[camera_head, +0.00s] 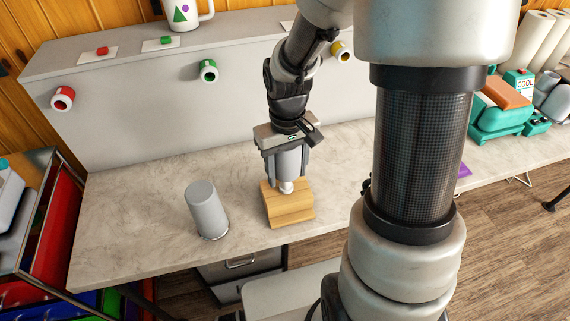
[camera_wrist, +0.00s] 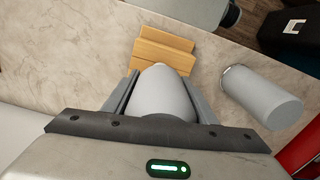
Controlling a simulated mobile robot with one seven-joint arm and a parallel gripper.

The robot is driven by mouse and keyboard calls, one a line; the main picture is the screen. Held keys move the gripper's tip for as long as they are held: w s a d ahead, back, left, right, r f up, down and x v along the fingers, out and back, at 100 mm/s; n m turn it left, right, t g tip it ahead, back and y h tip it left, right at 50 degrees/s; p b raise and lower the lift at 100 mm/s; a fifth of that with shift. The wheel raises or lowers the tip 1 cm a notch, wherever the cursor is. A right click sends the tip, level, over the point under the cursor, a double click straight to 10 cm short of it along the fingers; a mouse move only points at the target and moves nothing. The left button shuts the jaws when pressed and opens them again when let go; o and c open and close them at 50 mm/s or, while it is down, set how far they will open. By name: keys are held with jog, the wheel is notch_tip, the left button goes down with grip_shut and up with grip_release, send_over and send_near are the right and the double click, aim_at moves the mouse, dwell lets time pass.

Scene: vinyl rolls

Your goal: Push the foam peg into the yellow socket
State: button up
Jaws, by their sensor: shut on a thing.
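My gripper (camera_head: 287,174) is shut on a pale grey, round-ended foam peg (camera_head: 286,187), its white tip pointing down just above or on a wooden block (camera_head: 289,208); I cannot tell if they touch. In the wrist view the peg (camera_wrist: 163,92) sits between both fingers (camera_wrist: 165,105), with the block (camera_wrist: 160,52) beyond it. The yellow socket (camera_head: 341,51) sticks out of the grey upright panel, up and right of my gripper, partly behind my arm. It is not visible in the wrist view.
A grey cylinder (camera_head: 207,210) stands on the counter (camera_head: 130,215) left of the block. A red socket (camera_head: 62,98) and a green socket (camera_head: 208,70) are on the same panel. A mug (camera_head: 184,14) stands on the ledge. Counter between block and panel is clear.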

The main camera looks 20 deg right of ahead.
jog(key=shift+r+p, duration=2.8)
jog(key=shift+r, duration=0.85)
jog(key=shift+o, duration=1.1)
grip_shut()
